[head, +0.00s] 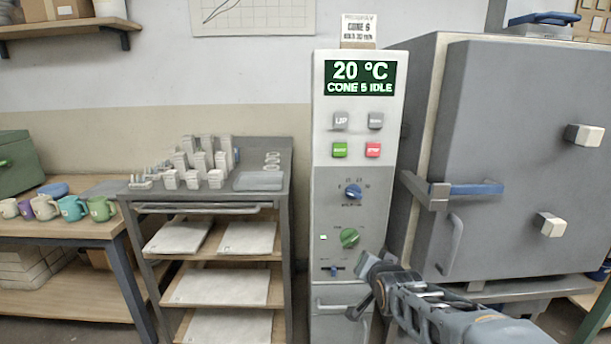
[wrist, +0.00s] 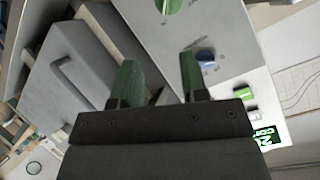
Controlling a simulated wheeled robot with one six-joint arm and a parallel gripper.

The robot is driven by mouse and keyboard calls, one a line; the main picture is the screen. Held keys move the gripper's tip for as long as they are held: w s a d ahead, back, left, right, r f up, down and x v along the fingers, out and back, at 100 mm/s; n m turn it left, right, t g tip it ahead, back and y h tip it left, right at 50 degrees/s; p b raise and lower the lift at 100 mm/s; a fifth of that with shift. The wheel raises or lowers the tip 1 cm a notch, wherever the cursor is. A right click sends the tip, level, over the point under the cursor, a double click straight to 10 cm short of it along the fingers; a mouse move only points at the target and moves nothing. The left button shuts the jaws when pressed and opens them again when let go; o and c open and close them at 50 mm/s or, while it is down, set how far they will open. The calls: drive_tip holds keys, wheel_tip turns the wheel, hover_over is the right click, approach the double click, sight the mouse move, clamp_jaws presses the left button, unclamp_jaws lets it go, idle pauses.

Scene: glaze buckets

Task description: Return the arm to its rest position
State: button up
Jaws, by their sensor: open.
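My gripper (head: 359,288) is in front of the lower part of the kiln control panel (head: 325,190), below the green knob (head: 350,238). My arm reaches in from the bottom right. In the wrist view, the two green fingertips of my gripper (wrist: 158,72) stand apart with nothing between them. The green knob (wrist: 168,5) is at the top edge there, and the blue knob (wrist: 205,56) shows beside the right finger. The display (head: 360,78) reads 20 °C, CONE 5 IDLE. I cannot tell whether the gripper touches the panel.
The grey kiln (head: 500,130) stands right of the panel, its door shut, with a blue-handled latch (head: 475,189) and a protruding door handle (head: 452,245). A rack (head: 290,200) with cones and shelves stands left. A wooden table (head: 85,228) holds several mugs.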

drive_tip(key=s+r+n+g+p, duration=0.6)
drive_tip(key=s+r+g+p, duration=0.3)
drive_tip(key=s+r+p, duration=0.6)
drive_tip(key=s+p, duration=0.3)
drive_tip(key=s, duration=0.2)
drive_tip(key=shift+a+r, duration=0.3)
